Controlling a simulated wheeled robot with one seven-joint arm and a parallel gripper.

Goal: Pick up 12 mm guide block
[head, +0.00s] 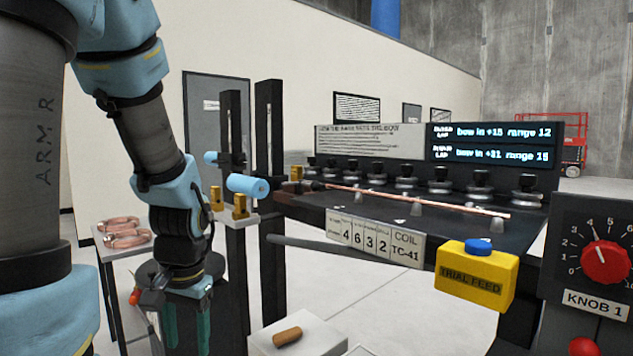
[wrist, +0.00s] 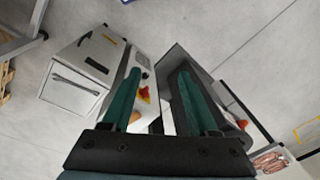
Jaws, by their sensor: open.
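No block in view carries a readable 12 mm mark, so I cannot tell which is the guide block. Two small brass-yellow blocks, one on the left (head: 216,198) and one on the right (head: 240,206), stand on a light ledge by the dark uprights. A brown rounded piece (head: 287,337) lies on a white-topped stand at the bottom. My gripper (head: 188,335) points down, left of that stand and below the brass blocks. In the wrist view its green-padded fingers (wrist: 160,95) are apart, with no block held between them.
The dark bench (head: 375,205) carries a copper tube (head: 420,199) and several black knobs. A yellow trial feed box (head: 476,272) is on its front. Blue rollers (head: 248,186) sit by the uprights. Copper coils (head: 123,232) lie on a side table at left. A white cabinet (wrist: 85,70) stands below.

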